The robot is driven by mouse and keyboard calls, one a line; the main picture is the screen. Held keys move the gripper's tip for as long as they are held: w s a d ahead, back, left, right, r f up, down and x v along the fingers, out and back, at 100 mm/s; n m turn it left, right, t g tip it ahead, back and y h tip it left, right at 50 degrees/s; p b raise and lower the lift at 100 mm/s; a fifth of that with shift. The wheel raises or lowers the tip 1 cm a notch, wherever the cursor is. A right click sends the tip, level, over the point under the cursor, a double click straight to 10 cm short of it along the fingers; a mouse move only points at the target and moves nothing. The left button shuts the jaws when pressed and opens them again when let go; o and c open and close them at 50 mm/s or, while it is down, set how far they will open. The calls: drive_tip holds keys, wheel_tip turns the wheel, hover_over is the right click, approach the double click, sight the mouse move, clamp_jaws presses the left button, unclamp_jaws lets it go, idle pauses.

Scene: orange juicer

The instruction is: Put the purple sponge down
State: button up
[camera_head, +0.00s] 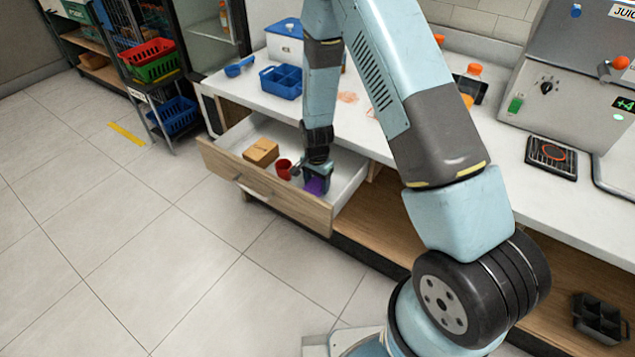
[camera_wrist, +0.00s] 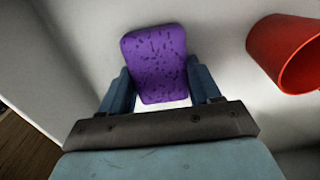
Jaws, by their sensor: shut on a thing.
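The purple sponge (camera_wrist: 156,62) is between the two fingers of my gripper (camera_wrist: 160,88) in the wrist view, and the fingers are shut on it. In the head view my gripper (camera_head: 316,178) is inside the open drawer (camera_head: 265,190), toward its right end, with the sponge (camera_head: 315,186) partly hidden by the gripper. The white drawer floor shows behind the sponge in the wrist view. I cannot tell whether the sponge touches the floor.
A red cup (camera_head: 283,169) is in the drawer just left of my gripper; it also shows in the wrist view (camera_wrist: 285,52). A brown box (camera_head: 262,152) lies farther left in the drawer. A blue divided caddy (camera_head: 281,81) stands on the white counter (camera_head: 350,120) behind.

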drive_tip(key=o, duration=1.1)
